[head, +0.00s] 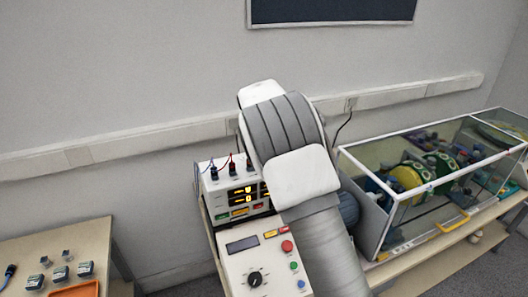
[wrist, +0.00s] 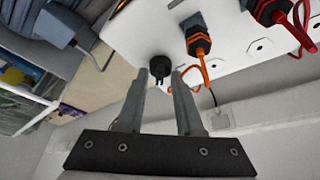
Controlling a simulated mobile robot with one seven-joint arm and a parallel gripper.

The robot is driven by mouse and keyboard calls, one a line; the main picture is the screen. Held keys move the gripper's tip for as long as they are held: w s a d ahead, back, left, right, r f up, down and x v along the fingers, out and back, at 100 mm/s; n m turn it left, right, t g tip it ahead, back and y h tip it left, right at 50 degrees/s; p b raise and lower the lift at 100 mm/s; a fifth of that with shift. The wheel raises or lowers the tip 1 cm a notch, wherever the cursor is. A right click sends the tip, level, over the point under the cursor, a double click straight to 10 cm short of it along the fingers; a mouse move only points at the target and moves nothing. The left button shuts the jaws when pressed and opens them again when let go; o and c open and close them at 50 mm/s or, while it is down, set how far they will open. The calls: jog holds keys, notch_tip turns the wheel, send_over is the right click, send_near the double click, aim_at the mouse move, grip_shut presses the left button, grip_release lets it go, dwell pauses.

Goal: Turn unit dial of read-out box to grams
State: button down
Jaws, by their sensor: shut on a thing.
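The read-out box (head: 208,202) is white, with yellow lit digits and coloured buttons on its front. Its right part is hidden behind my arm in the head view. In the wrist view, a white panel of the box (wrist: 225,45) fills the top. A small black knob (wrist: 159,66), which looks like the unit dial, sits at the panel's edge. My gripper (wrist: 160,78) has its two fingertips on either side of this knob and is shut on it. The dial's marks cannot be read. My gripper is hidden behind my arm in the head view.
An orange-banded plug (wrist: 198,40) and a red plug (wrist: 272,10) with cables stand beside the knob. A control box (head: 235,265) with a black dial stands in front of the read-out box. A glass case (head: 395,228) is at right, and a table (head: 60,240) at left.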

jog(key=c, duration=0.6)
grip_release()
jog(key=shift+o, duration=0.2)
jog(key=shift+r, duration=0.1)
jog(key=b+v, duration=0.1)
jog(key=v, duration=1.6)
jog(key=shift+s, duration=0.15)
jog(key=shift+r, duration=0.1)
